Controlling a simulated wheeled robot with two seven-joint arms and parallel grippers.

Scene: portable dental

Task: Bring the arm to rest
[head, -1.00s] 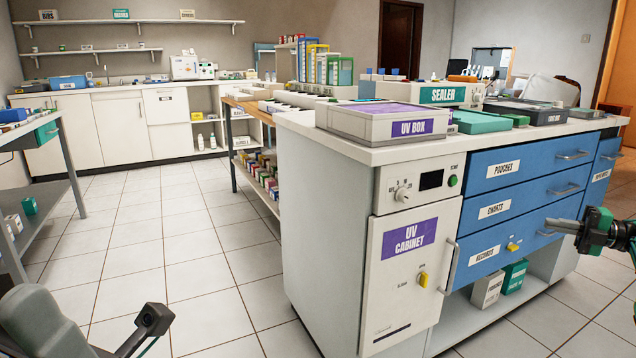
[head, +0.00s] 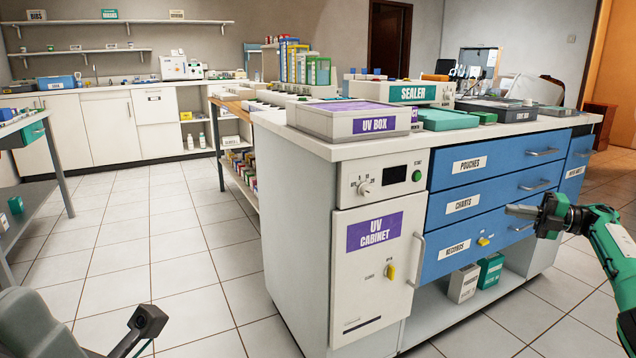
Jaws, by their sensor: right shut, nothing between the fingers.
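My right gripper (head: 522,211) is at the right of the head view, in front of the blue drawers. It is shut and empty, its fingers pointing left near the charts drawer (head: 493,203). Whether it touches the drawer front I cannot tell. My right arm comes in from the right edge, green and black. On the left, a grey part of my left arm and a small dark piece show at the bottom edge; the left gripper's fingers do not show clearly.
The UV cabinet (head: 368,287) stands shut at the island's left end. The white island top (head: 352,150) carries the UV box (head: 352,121) and the sealer (head: 400,91). Two boxes (head: 463,284) sit on the low shelf. The tiled floor (head: 160,240) at left is clear. A grey rack (head: 52,165) stands far left.

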